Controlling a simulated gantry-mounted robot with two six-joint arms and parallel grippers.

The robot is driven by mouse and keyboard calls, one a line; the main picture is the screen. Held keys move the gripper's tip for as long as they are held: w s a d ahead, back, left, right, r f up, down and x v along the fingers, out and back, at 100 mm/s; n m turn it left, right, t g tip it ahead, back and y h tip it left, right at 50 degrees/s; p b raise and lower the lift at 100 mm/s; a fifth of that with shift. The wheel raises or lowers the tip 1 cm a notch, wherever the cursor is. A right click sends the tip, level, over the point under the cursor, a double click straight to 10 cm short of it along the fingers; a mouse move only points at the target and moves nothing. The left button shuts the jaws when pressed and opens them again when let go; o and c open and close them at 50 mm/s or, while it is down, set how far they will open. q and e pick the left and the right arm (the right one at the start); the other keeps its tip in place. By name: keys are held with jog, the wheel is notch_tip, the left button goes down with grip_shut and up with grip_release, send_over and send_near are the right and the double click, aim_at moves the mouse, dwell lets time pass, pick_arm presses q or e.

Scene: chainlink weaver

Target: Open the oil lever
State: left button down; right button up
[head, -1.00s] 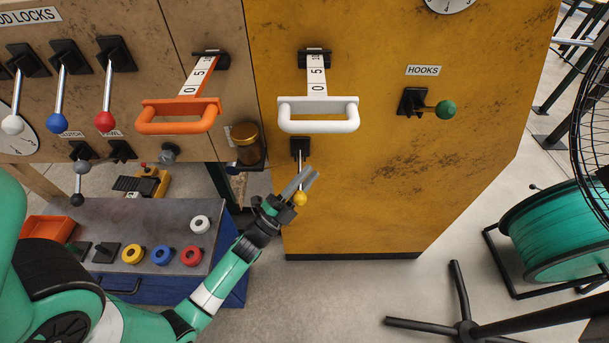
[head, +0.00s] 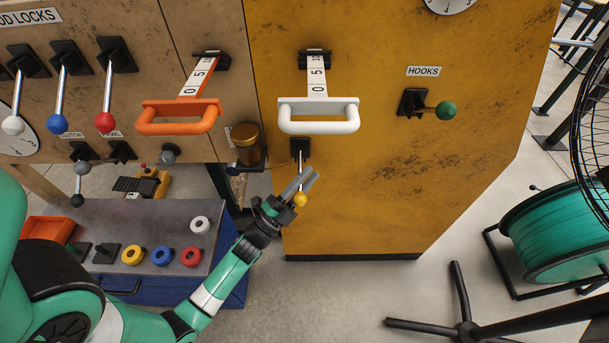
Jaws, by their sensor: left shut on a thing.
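The lever that my left gripper works on has a yellow knob (head: 300,199) and hangs from a dark mount (head: 300,148) on the yellow cabinet. Its shaft points downward. No readable label shows beside it, so I cannot confirm that it is the oil lever. My left gripper (head: 307,181) is at the lower end of this lever, shut on it just by the knob. Its fingers cover part of the shaft. An amber oil cup (head: 246,144) is on the cabinet's left side. My right gripper is not in view.
A white handle (head: 318,116) juts out above the lever, and an orange handle (head: 178,117) is to its left. A green-knobbed hooks lever (head: 446,110) is at the right. A workbench (head: 180,220) with coloured rings stands below left.

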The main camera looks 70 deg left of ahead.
pick_arm(q)
jog(key=c, duration=1.1)
grip_release()
jog(key=shift+w+d+f, duration=0.1)
jog(key=shift+d+f, duration=0.05)
jog(key=shift+f, duration=0.3)
jog(key=shift+o, duration=1.1)
jog(key=shift+d, duration=0.15)
jog(key=shift+o, duration=0.5)
jog(key=shift+w+d+r, duration=0.1)
jog(key=shift+d, duration=0.25)
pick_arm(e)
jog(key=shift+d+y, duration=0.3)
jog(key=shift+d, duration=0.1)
pick_arm(q)
jog(key=shift+a+r, duration=0.15)
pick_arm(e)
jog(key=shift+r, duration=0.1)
pick_arm(q)
jog(key=a+f+b+v, duration=0.2)
jog(key=b+v, duration=0.2)
jog(key=v, duration=0.9)
jog(key=shift+w, duration=0.2)
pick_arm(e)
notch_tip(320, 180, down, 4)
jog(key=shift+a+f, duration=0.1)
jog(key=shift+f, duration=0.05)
